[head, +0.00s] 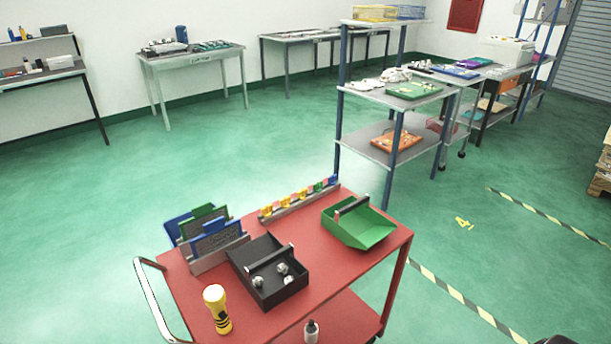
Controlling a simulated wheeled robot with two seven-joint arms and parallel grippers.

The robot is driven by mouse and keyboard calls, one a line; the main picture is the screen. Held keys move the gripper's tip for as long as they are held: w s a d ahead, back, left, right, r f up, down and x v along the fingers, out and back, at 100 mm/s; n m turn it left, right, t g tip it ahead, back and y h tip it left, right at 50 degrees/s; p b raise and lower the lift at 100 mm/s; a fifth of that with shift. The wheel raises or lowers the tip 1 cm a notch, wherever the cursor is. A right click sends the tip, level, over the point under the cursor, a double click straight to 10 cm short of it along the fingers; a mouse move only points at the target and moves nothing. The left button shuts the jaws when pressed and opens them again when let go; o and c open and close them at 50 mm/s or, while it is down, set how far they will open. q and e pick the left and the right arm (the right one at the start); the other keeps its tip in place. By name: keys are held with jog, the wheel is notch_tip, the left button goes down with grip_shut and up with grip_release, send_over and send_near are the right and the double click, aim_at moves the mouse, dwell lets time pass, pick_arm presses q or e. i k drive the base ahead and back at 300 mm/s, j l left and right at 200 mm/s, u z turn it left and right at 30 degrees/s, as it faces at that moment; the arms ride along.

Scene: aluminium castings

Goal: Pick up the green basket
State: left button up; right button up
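The green basket (366,232) is an open, scoop-like tray with a dark handle bar across its top. It stands upright on the right part of the red cart's top (345,262), close to the cart's far right corner. It looks empty as far as I can see into it. Neither of my grippers is in the head view, and nothing touches the basket's handle.
On the cart, a black basket (290,297) with metal castings stands left of the green one. Blue and green panels (217,241), a yellow flashlight (216,308) and a rail of coloured clips (302,201) are also there. A shelf rack (339,120) stands behind.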

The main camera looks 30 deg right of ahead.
aim_at(353, 220)
jog(key=z, duration=1.35)
